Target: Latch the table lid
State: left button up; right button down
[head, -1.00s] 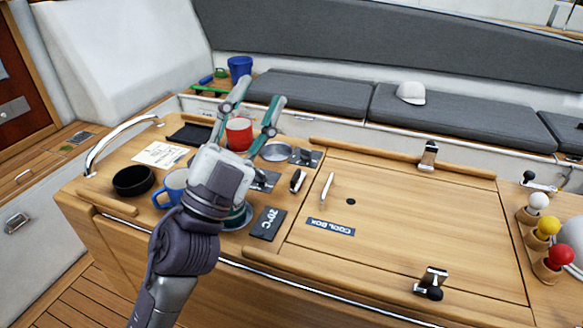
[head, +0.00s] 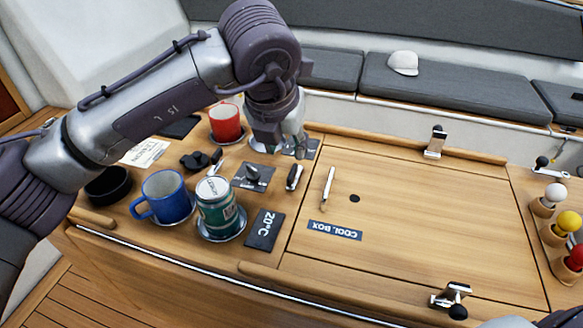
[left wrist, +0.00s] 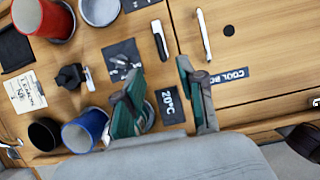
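The wooden table lid (head: 420,220), labelled COOL BOX, lies flat in the right part of the table. A metal latch with a black knob (head: 451,298) sits at its near edge. A second metal latch (head: 434,143) sits at its far edge. I cannot tell whether either is fastened. My left gripper (head: 295,138) is above the table, left of the lid, its fingers mostly hidden in the head view. In the left wrist view its fingers (left wrist: 160,69) are apart with nothing held between them. Only a grey part of my right arm (head: 508,322) shows at the bottom right; its fingers are hidden.
Left of the lid stand a red mug (head: 226,122), a blue mug (head: 166,196), a green can (head: 216,203) and a black bowl (head: 108,186). Coloured knobs (head: 566,222) stand right of the lid.

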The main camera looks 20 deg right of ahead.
aim_at(292, 171)
pick_arm(q)
jog(key=p+x, duration=0.1)
jog(key=x, duration=0.9)
jog(key=shift+p, duration=0.4)
jog(key=shift+x, duration=0.85)
jog(key=shift+s, duration=0.1)
jog(key=shift+c, duration=0.2)
grip_shut()
